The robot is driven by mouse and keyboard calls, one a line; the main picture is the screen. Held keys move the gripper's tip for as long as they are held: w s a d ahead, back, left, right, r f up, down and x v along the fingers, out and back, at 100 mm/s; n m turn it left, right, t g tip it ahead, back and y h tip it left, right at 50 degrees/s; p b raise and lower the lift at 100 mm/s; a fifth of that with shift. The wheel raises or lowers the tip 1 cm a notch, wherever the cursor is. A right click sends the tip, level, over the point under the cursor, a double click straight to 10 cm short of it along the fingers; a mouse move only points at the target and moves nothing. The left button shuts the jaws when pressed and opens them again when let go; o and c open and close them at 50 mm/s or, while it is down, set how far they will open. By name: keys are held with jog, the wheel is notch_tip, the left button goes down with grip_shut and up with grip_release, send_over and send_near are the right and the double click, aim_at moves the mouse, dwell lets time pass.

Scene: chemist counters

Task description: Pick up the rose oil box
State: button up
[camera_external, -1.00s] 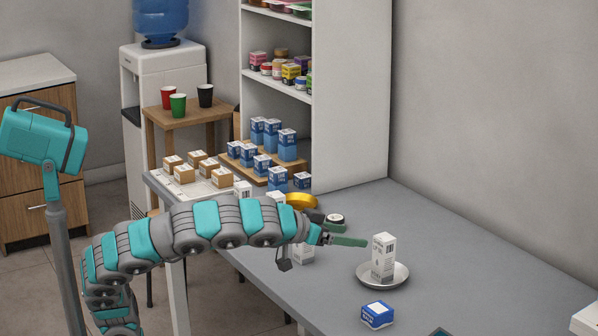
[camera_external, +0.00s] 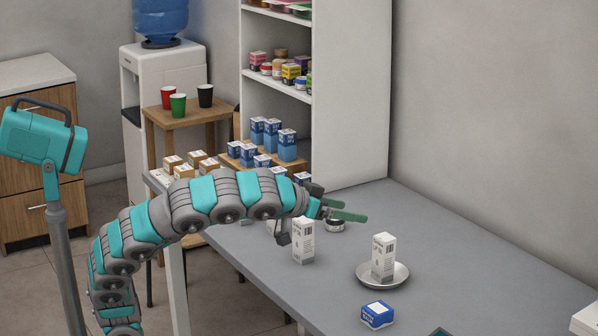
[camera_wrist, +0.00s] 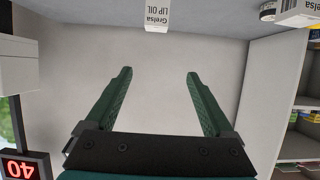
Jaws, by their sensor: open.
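No label that I can read says rose oil, so I cannot tell which box it is. A tall white box (camera_external: 384,255) stands upright in a shallow metal dish (camera_external: 399,281) on the counter. Another tall white box (camera_external: 303,247) stands on the counter just below my wrist. My gripper (camera_external: 352,212) is above the counter, up and left of the dish, apart from both boxes. In the wrist view my gripper (camera_wrist: 158,76) is open and empty, facing the wall. A white box (camera_wrist: 158,12) marked "Grelsa LIP OIL" shows beyond the fingers at the top edge.
A blue and white box (camera_external: 377,314) lies near the dish. A small round jar (camera_external: 335,224) is behind the gripper. Blue boxes (camera_external: 288,144) and brown-white boxes stand at the far left end. A white shelf unit (camera_external: 352,95) rises behind.

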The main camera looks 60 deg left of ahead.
jog(key=w+a+r, duration=0.2)
jog(key=w+a, duration=0.1)
jog(key=a, duration=1.3)
jog(key=h+p, duration=0.1)
jog(key=p, duration=0.1)
send_over(270, 224)
jog(key=shift+m, duration=0.4)
jog(key=f, duration=0.8)
jog(key=s+a+f, duration=0.1)
jog(key=f, duration=0.3)
jog(key=x, duration=0.3)
jog(key=d+p+x, duration=0.1)
jog(key=x, duration=0.1)
jog(key=shift+w+r, duration=0.1)
jog(key=shift+r, duration=0.15)
jog(key=shift+w+f, duration=0.2)
jog(key=shift+w, duration=0.25)
grip_shut()
